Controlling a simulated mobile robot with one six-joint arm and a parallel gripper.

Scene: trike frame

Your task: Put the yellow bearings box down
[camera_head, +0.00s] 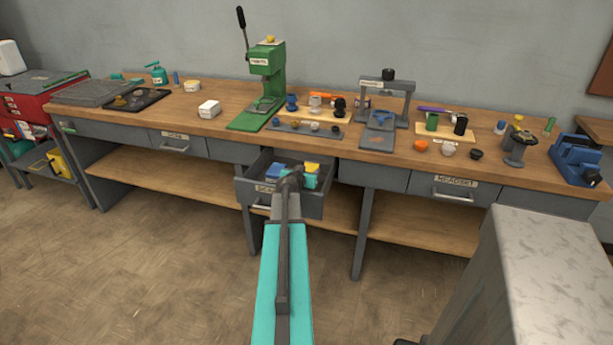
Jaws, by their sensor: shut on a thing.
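The yellow bearings box (312,166) is small in the camera_head view, at the end of my arm over the open drawer. My gripper (306,173) is at the box and shut on it. My wrist hides much of the box and the fingers. The grey drawer (243,192) is pulled out from under the bench, and its front label is partly covered by my arm. Whether the box touches the drawer floor cannot be told.
A blue item (278,167) lies in the drawer, left of the box. The wooden bench top (226,98) above carries a green press (269,72), a grey-framed press (388,84) and several small parts. A pale-topped grey cabinet (545,250) stands at right front.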

